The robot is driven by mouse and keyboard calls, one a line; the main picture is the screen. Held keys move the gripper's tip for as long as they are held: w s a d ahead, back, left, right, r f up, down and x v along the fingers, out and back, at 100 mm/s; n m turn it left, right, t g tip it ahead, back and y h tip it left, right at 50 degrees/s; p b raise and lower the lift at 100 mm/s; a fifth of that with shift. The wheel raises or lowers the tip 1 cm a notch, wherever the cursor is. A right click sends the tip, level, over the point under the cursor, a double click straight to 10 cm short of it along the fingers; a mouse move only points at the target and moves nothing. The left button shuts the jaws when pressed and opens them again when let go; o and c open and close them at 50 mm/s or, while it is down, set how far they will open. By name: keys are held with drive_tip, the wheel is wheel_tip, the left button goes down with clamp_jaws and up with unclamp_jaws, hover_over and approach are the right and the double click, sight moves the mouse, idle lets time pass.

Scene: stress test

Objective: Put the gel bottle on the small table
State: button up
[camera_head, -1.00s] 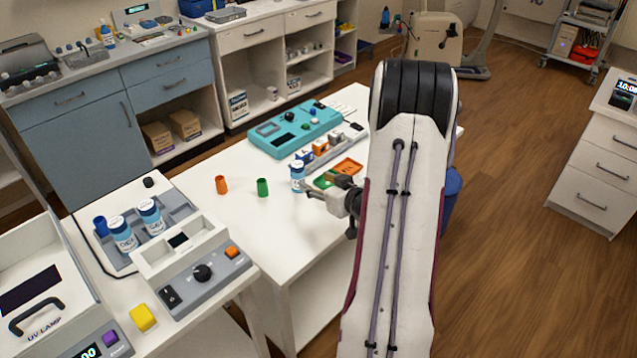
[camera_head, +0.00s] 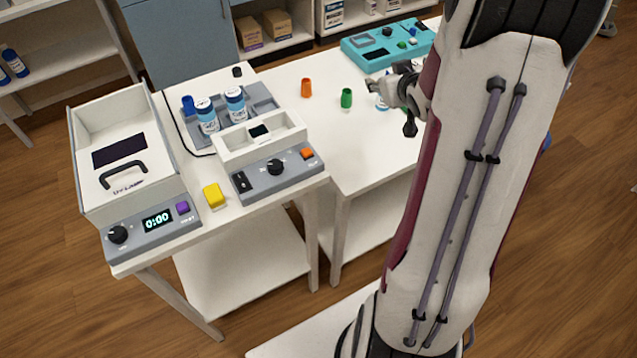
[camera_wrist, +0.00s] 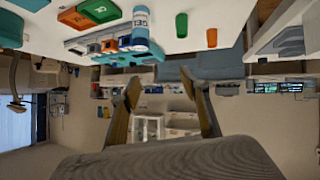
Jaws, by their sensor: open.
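A white and blue labelled bottle (camera_head: 381,103) stands on the white work table (camera_head: 373,150), mostly hidden behind my gripper (camera_head: 376,87). In the wrist view, which is upside down, a labelled bottle (camera_wrist: 141,20) shows above my gripper (camera_wrist: 165,88). The fingers are spread with nothing between them. Two more white and blue bottles (camera_head: 207,116) (camera_head: 235,103) stand upright in a grey rack on the left table (camera_head: 222,208). I cannot tell which bottle is the gel bottle. A low white surface (camera_head: 315,325) shows at the bottom, partly hidden by my arm; I cannot tell if it is the small table.
An orange cup (camera_head: 307,88) and a green cup (camera_head: 346,98) stand left of my gripper. A teal device (camera_head: 385,45) is behind. The left table carries an open UV lamp box (camera_head: 125,150), a grey control unit (camera_head: 275,170) and a yellow block (camera_head: 214,196).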

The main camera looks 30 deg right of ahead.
drive_tip(key=s+a+r+g, duration=0.1)
drive_tip(key=s+a+r, duration=0.35)
drive_tip(key=a, duration=0.35)
drive_tip(key=s+a+r+g, duration=0.1)
drive_tip(key=s+a+r, duration=0.2)
drive_tip(key=a+r, duration=0.4)
drive_tip(key=s+a+n+g+y, duration=0.1)
drive_tip(key=s+a+g+y, duration=0.2)
drive_tip(key=s+a, duration=1.5)
drive_tip(key=shift+s+n+y, duration=0.15)
drive_tip(key=shift+n+y, duration=0.25)
drive_tip(key=shift+y, duration=0.1)
drive_tip(key=shift+o, duration=0.7)
drive_tip(key=shift+d, duration=0.1)
